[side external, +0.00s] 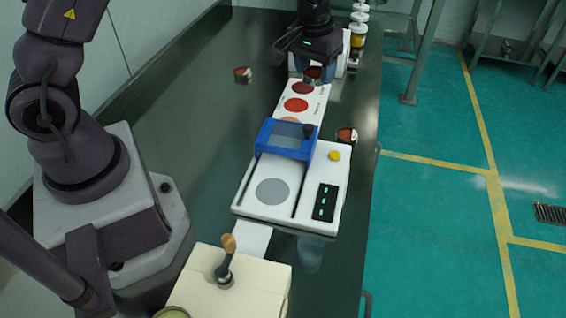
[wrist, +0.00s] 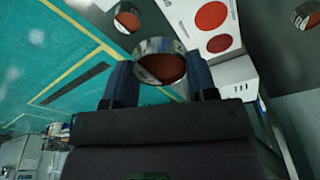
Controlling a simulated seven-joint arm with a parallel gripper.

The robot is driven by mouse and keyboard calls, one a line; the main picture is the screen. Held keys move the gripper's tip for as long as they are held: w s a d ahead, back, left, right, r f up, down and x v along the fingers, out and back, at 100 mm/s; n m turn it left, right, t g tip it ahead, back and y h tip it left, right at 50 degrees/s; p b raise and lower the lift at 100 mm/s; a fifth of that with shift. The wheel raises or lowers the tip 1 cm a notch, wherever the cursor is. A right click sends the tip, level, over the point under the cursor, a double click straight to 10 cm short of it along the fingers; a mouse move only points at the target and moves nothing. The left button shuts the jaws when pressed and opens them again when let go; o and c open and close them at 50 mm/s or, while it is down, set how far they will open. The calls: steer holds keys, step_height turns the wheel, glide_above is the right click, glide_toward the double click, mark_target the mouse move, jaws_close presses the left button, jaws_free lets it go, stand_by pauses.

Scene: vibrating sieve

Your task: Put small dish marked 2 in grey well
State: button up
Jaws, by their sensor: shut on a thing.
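My gripper (side external: 312,68) is at the far end of the table, beyond the white strip with red circles. In the wrist view its two fingers (wrist: 163,82) are closed on either side of a small metal dish (wrist: 160,66) with red-brown contents. The held dish also shows in the side view (side external: 313,74), partly covered by the gripper. No number can be read on it, so I cannot tell if it is dish 2. The grey well (side external: 272,191) is a flat grey round on the white machine, empty, far from my gripper.
One similar dish (side external: 242,73) stands left of the strip (side external: 318,98), another (side external: 346,135) right of the machine (side external: 245,200). A blue frame (side external: 287,139) spans the machine behind the well.

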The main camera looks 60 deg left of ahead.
steer(key=s+d+r+m+h, duration=0.1)
steer(key=s+d+m, duration=0.5)
steer(key=s+m, duration=0.15)
steer(key=m+g+h, duration=0.1)
steer(key=m, duration=1)
glide_above(274, 192)
steer(key=shift+n, duration=0.25)
step_height(274, 192, down, 11)
steer(key=shift+s+a+f, duration=0.1)
steer(key=shift+s+a, duration=0.05)
steer(key=shift+f, duration=2)
steer(key=shift+f, duration=0.1)
steer(key=o, duration=1)
